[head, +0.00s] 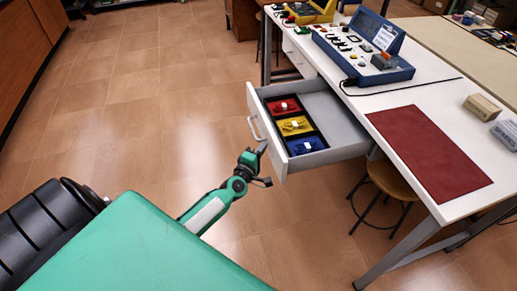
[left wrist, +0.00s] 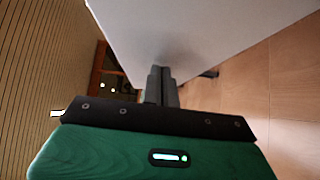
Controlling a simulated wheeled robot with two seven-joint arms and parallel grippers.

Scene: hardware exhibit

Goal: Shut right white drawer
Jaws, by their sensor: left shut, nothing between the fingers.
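The white drawer (head: 345,139) stands pulled out from under the white table, with a pale bar handle (head: 254,128) on its front. Inside lie black trays with red (head: 283,106), yellow (head: 295,125) and blue (head: 308,144) sections. My left gripper (head: 262,151) is shut and empty at the drawer's front face, just below the handle. In the left wrist view its closed fingers (left wrist: 161,86) point at a broad white panel (left wrist: 205,35). I cannot tell whether they touch it. My right gripper is not in view.
The white table (head: 410,95) holds a blue case (head: 365,48), a red mat (head: 429,150) and small boxes (head: 482,107). A second drawer front (head: 297,58) sits flush farther back. A round stool (head: 390,180) stands beneath the table. Tiled floor left of the drawer is clear.

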